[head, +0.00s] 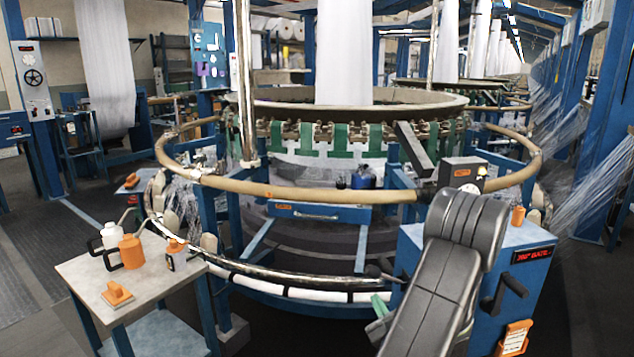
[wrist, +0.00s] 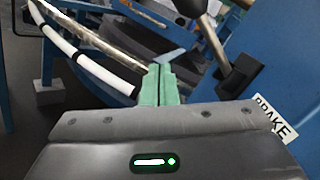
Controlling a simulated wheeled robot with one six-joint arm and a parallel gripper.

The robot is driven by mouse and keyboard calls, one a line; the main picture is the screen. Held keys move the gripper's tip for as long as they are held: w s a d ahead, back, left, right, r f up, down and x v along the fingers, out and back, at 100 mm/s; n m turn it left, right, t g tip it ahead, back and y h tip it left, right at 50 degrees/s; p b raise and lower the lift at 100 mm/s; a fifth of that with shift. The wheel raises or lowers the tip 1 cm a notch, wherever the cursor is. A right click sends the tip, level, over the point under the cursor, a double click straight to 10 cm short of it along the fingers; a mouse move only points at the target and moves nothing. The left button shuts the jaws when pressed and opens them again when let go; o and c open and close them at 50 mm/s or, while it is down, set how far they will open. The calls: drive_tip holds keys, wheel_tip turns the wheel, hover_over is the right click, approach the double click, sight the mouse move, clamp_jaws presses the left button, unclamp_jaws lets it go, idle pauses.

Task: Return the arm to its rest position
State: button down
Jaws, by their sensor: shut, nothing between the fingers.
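My arm (head: 440,280) reaches forward from the lower right of the head view, in front of the blue cabinet. My gripper (wrist: 158,84) has green fingers, which are together with nothing between them in the wrist view. In the head view the green gripper (head: 379,304) shows partly at the left side of my arm, near the loom's lower ring. The rest of it is hidden behind my arm.
The circular loom (head: 290,192) with its tan ring fills the middle. A blue cabinet (head: 533,280) with a red display and black handle stands at right. A BRAKE label (wrist: 272,120) and black lever (wrist: 238,75) are close to my gripper. A side table (head: 165,285) holds bottles.

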drive_tip(key=shift+w+d+f+n, duration=0.1)
drive_tip(key=shift+f+n, duration=0.2)
drive_tip(key=shift+n, duration=0.3)
drive_tip(key=shift+d+f+n, duration=0.15)
drive_tip(key=shift+f+n, duration=0.1)
drive_tip(key=shift+n, duration=0.35)
drive_tip(key=shift+w+d+f+n, duration=0.1)
drive_tip(key=shift+f+n, duration=0.2)
drive_tip(key=shift+n, duration=0.3)
drive_tip(key=shift+r, duration=0.1)
